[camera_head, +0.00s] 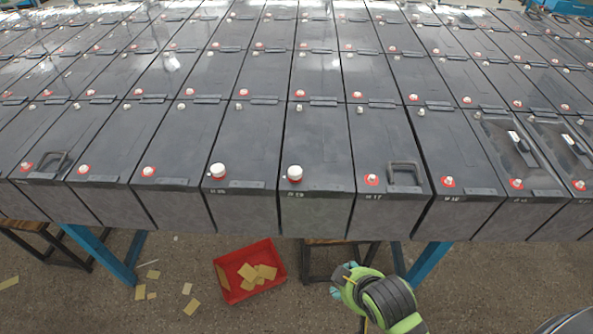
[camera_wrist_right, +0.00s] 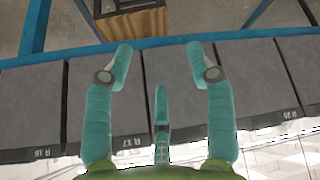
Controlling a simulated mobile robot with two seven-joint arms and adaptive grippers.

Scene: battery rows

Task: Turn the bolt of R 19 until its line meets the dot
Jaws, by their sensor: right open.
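Counting left from the label that reads R 17, R 19 is the black battery (camera_head: 212,192) in the front row, though its own label is too small to read surely. My left gripper is not in view.
R 18 (camera_head: 293,174) beside it carries a similar white cap. R 17 (camera_head: 404,174) has a raised black handle. A red bin (camera_head: 223,278) with yellowish pieces stands on the floor. Blue table legs (camera_head: 110,262) and a wooden stool (camera_wrist_right: 130,22) are below the row.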

